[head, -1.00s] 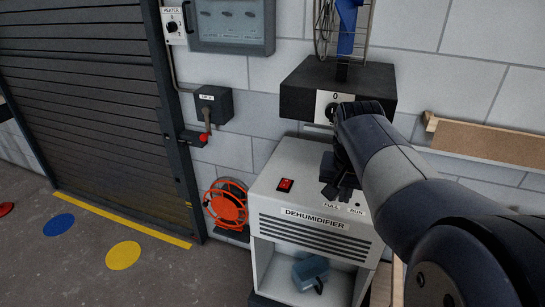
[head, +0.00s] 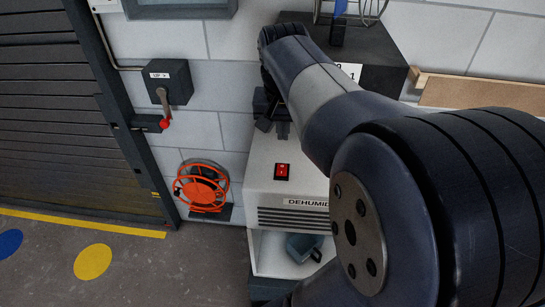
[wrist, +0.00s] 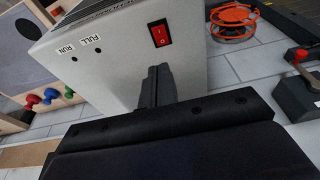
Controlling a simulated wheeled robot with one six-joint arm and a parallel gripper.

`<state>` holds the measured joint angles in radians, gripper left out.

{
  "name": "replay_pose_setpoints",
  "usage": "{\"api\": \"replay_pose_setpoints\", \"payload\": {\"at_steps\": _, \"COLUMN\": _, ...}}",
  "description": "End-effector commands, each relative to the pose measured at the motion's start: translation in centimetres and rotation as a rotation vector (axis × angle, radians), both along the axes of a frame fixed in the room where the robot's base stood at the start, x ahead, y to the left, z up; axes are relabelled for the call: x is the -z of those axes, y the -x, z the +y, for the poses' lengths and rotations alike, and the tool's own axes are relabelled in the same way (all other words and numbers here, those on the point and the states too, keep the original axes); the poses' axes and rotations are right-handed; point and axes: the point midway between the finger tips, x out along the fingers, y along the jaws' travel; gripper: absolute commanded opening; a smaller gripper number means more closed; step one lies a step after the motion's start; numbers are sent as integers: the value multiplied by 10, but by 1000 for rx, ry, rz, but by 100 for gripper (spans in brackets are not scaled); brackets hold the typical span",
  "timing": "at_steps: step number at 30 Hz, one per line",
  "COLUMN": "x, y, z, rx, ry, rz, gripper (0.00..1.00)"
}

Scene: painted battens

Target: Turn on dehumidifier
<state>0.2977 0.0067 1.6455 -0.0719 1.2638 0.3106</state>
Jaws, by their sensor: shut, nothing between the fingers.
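The dehumidifier (head: 262,190) is a pale grey cabinet with a vented front and a name label; its right part is hidden behind my arm in the head view. Its red rocker switch (head: 282,172) sits on the top face and also shows in the wrist view (wrist: 160,34). The RUN and FULL lamps (wrist: 74,56) look dark in the wrist view. My gripper (head: 283,131) is shut and empty, over the back of the top, behind the switch. In the wrist view its fingertips (wrist: 158,72) are close to the switch but apart from it in the picture.
An orange cable reel (head: 202,187) stands left of the dehumidifier. A grey wall box with a red-ended lever (head: 167,85) is above it. A dark box (head: 385,55) is behind my arm. A blue-grey container (head: 303,247) sits in the cabinet's lower opening. Floor at left is open.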

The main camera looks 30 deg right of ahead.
Motion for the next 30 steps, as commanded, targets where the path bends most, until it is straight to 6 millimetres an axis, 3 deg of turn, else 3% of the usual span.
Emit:
{"api": "replay_pose_setpoints", "payload": {"at_steps": 8, "x": 14, "y": -3, "z": -2, "rx": 0, "ry": -1, "rz": 3, "gripper": 0}}
{"api": "replay_pose_setpoints", "payload": {"at_steps": 21, "x": 102, "y": -19, "z": -14, "rx": 1, "ry": -2, "rz": 6, "gripper": 0}}
{"api": "replay_pose_setpoints", "payload": {"at_steps": 30, "x": 134, "y": -16, "z": -11, "rx": -1, "ry": 0, "rz": 2, "gripper": 0}}
